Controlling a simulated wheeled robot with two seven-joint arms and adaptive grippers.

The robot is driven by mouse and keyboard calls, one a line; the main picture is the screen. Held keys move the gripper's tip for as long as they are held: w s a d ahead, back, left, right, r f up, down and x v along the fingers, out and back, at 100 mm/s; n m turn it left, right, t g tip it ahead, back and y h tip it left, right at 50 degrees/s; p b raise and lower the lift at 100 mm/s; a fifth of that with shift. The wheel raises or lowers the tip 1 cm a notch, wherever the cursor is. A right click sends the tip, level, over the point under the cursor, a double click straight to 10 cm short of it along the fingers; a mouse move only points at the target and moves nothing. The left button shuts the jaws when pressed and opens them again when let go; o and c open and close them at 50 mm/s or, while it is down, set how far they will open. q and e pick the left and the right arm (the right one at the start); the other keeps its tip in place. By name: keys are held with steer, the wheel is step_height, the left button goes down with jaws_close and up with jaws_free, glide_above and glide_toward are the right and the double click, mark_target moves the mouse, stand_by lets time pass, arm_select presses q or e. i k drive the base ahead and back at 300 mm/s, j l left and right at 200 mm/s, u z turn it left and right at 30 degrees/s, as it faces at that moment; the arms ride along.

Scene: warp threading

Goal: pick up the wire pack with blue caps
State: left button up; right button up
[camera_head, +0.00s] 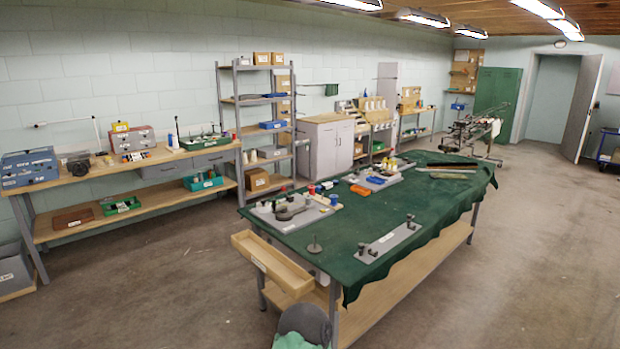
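I cannot make out a wire pack with blue caps for certain at this distance. A small blue piece (333,199) stands at the right end of a grey board (266,215) on the near left part of the green-covered table (430,210). Red and yellow pieces and a dark tool lie on the same board. A second grey board (393,243) with dark posts lies near the table's front edge. Neither of my grippers is in view.
An open wooden drawer (270,262) juts from the table's left end. A grey rounded object (305,321) with green cloth is below it. A wall bench (105,178) with boxes and shelves (226,110) stand at the left. Floor (540,270) is clear at the right.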

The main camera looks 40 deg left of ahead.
mark_target(136, 155)
steer(key=i+j+u, duration=0.15)
steer(key=j+u, duration=0.2)
steer(key=j, duration=0.15)
steer(key=i+j+u, duration=0.2)
steer(key=j+u, duration=0.15)
steer(key=j, duration=0.15)
steer(key=i+j+u, duration=1.25)
steer(key=i, duration=0.25)
steer(key=i+j+u, duration=0.25)
steer(key=i, duration=0.2)
steer(key=i+u, duration=0.25)
steer(key=i, duration=0.2)
steer(key=i+z, duration=0.1)
steer(key=i, duration=0.5)
steer(key=i+j, duration=0.1)
steer(key=i, duration=0.45)
steer(key=i+j+z, duration=0.15)
steer(key=i, duration=0.45)
steer(key=i+j, duration=0.1)
steer(key=i, duration=0.5)
steer(key=l+z, duration=0.05)
